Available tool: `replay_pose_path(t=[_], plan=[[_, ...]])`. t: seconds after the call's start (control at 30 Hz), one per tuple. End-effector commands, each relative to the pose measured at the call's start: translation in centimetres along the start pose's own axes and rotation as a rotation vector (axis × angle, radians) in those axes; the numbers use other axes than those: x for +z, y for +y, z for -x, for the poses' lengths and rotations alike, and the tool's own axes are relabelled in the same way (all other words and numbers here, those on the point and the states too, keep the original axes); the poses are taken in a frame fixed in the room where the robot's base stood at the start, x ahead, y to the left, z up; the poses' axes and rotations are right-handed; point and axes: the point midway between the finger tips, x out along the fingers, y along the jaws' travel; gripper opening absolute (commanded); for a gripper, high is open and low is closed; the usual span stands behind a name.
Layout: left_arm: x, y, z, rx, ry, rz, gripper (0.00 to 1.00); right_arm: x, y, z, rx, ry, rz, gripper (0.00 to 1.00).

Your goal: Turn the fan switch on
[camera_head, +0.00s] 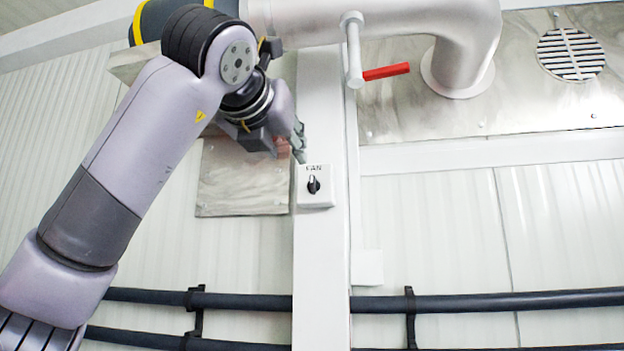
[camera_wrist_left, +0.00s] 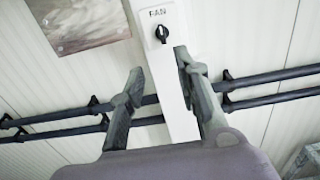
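The fan switch is a small white box labelled FAN (camera_head: 315,196) with a black rotary knob (camera_head: 314,185), fixed on a white vertical post. In the left wrist view the knob (camera_wrist_left: 161,33) shows beyond the fingertips, near the top centre. Its pointer looks close to upright in the head view. My left gripper (camera_head: 299,146) is just above and left of the box in the head view, partly hidden by its own wrist. In the left wrist view its two fingers (camera_wrist_left: 158,68) are spread apart with nothing between them but the post behind. My right gripper is in neither view.
A pipe with a red-handled valve (camera_head: 386,72) runs above the switch. A metal plate (camera_head: 243,180) lies on the wall left of the post. Dark horizontal pipes (camera_head: 480,303) cross the wall below. A round vent (camera_head: 571,54) is at upper right.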

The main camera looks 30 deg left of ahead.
Motion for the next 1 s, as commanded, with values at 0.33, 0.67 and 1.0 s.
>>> replay_pose_path(t=[0.33, 0.67, 1.0], plan=[[0.4, -0.1, -6.9, -0.002, 0.006, -0.001, 0.3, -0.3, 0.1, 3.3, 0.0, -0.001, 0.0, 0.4], [0.3, -0.2, -13.7, -0.004, 0.005, -0.002, 0.3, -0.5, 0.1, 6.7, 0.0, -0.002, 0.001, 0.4], [0.0, -0.2, -16.8, -0.005, 0.001, -0.001, 0.3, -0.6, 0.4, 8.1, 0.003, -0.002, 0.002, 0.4]])
